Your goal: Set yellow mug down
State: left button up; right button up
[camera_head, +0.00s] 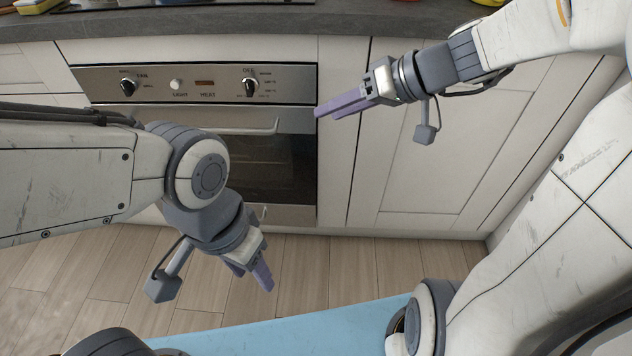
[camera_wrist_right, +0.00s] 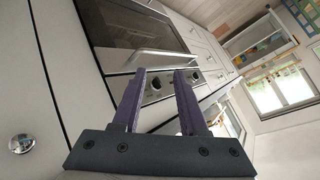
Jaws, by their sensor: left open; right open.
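I cannot make out a yellow mug for certain in either view. A sliver of something yellow and red (camera_head: 488,2) shows on the worktop (camera_head: 375,18) at the top edge of the head view, cut off by the frame; I cannot tell what it is. My right gripper (camera_head: 320,110) is open and empty, in front of the cabinet fronts, below the worktop edge. Its two purple fingers stand apart with nothing between them in the right wrist view (camera_wrist_right: 158,75). My left gripper (camera_head: 266,276) is open, low over the floor in front of the oven, and appears empty.
A built-in oven (camera_head: 200,85) with knobs and a bar handle (camera_head: 235,130) is set under the worktop, between white cabinets (camera_head: 430,160). The wooden floor (camera_head: 330,275) is clear.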

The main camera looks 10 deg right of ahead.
jog(key=s+a+f+n+g+h, duration=0.1)
jog(key=s+a+f+g+h, duration=0.1)
jog(key=s, duration=0.5)
jog(key=s+a+f+n+g+h, duration=0.1)
jog(key=s+a+f+g+h, duration=0.1)
jog(key=s+f, duration=0.3)
jog(key=s+a+f+n+g+h, duration=0.2)
jog(key=s+a+f+h, duration=0.1)
jog(key=s, duration=0.6)
jog(key=shift+a+f+h, duration=0.3)
jog(key=shift+f, duration=0.15)
notch_tip(320, 180, up, 32)
jog(key=p, duration=3.2)
jog(key=shift+r, duration=0.15)
jog(key=shift+a, duration=0.1)
